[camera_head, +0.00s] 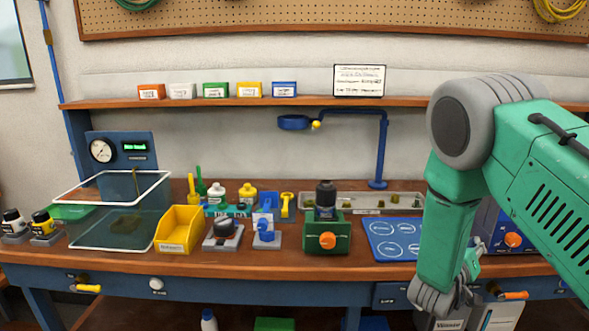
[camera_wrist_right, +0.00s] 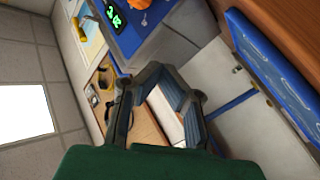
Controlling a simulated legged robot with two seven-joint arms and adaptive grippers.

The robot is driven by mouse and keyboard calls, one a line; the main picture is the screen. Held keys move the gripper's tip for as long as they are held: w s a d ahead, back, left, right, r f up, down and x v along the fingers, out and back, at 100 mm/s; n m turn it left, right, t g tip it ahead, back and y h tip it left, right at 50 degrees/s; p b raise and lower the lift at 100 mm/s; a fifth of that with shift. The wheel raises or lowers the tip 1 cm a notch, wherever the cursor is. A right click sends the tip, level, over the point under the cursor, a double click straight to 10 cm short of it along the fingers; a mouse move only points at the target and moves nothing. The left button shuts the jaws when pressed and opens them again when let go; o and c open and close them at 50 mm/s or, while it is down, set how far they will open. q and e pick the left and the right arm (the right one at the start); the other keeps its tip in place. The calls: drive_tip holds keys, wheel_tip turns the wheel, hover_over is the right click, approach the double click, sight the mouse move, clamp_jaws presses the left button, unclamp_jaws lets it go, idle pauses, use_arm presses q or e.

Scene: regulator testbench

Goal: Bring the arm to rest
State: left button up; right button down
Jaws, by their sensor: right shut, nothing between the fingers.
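My right arm (camera_head: 445,235) comes in from the right in the head view and bends down in front of the bench. Its lower end hangs by the bench's front edge, right of the blue mat (camera_head: 392,240). My right gripper (camera_wrist_right: 172,88) shows in the wrist view with its dark fingers shut and nothing between them. It is clear of the bench items. In the head view the fingers are hard to make out behind the wrist. My left gripper is not in view.
The bench (camera_head: 190,262) holds a clear bin (camera_head: 120,240), a yellow bin (camera_head: 180,229), a green block with an orange knob (camera_head: 327,239) and several small tools. A blue instrument (camera_head: 487,235) stands partly behind my arm. A shelf (camera_head: 330,103) runs above.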

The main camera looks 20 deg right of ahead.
drive_tip(key=s+a+f+n+y, duration=0.3)
drive_tip(key=s+a+f+y, duration=0.15)
drive_tip(key=a+f, duration=0.35)
drive_tip(key=s+a+f+n+y, duration=0.25)
drive_tip(key=a+f+y, duration=0.3)
drive_tip(key=f, duration=0.45)
drive_tip(key=s+a+f+n+g+y, duration=0.1)
drive_tip(key=s+a+f+g+y, duration=0.2)
drive_tip(key=s+a, duration=0.4)
drive_tip(key=s+a+f+n+g+y, duration=0.1)
drive_tip(key=s+a+f+g+y, duration=0.2)
drive_tip(key=s+a, duration=0.4)
drive_tip(key=s+f+g, duration=0.1)
drive_tip(key=s+f, duration=0.1)
drive_tip(key=s, duration=0.6)
drive_tip(key=shift+s+a+f, duration=0.15)
drive_tip(key=shift+s+a, duration=0.15)
drive_tip(key=shift+a, duration=0.05)
